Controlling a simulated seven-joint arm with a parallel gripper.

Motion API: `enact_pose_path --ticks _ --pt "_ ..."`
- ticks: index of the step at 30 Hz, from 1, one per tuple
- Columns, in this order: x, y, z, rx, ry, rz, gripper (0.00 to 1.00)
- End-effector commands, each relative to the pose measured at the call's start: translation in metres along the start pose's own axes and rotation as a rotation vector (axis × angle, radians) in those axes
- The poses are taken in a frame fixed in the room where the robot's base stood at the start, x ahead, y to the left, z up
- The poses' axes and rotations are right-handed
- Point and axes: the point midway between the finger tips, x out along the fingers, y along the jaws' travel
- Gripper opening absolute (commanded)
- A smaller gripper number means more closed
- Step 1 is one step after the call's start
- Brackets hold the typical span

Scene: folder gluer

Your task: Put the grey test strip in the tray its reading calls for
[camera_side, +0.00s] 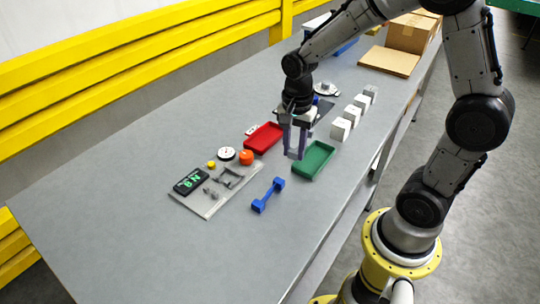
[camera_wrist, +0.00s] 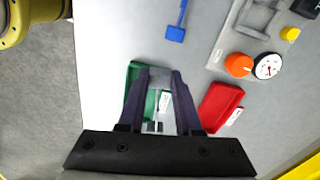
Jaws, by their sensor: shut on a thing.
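My gripper (camera_side: 296,154) is shut on the grey test strip (camera_wrist: 156,88), which shows as a pale grey piece between the fingers in the wrist view; in the side view the fingers mostly hide it. The gripper hangs above the near left part of the green tray (camera_side: 317,161). The green tray (camera_wrist: 132,88) lies behind the fingers in the wrist view, with a white label partly hidden. The red tray (camera_side: 263,138) is left of the gripper and looks empty. The black display (camera_side: 191,181) shows green characters too small to read surely.
A grey plate (camera_side: 206,208) carries the display, a grey fixture, a white dial (camera_side: 227,154), an orange knob (camera_side: 246,158) and a yellow button. A blue bar-shaped part (camera_side: 268,195) lies in front. White blocks (camera_side: 340,129) stand in a row behind the green tray.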

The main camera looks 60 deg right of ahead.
Motion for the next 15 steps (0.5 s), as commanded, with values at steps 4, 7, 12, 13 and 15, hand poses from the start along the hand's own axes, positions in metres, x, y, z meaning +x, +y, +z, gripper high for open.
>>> enact_pose_path --ticks 4,7,12,13,15 --pt "0.006 0.017 -0.027 0.102 0.0 0.0 0.0" --pt "0.007 0.022 -0.037 0.139 0.0 -0.001 0.0" --pt "0.01 0.024 -0.042 0.158 0.0 0.0 0.0" --pt "0.012 0.024 -0.042 0.158 0.0 0.0 0.0" --pt "0.016 0.024 -0.042 0.157 0.0 0.001 0.0"
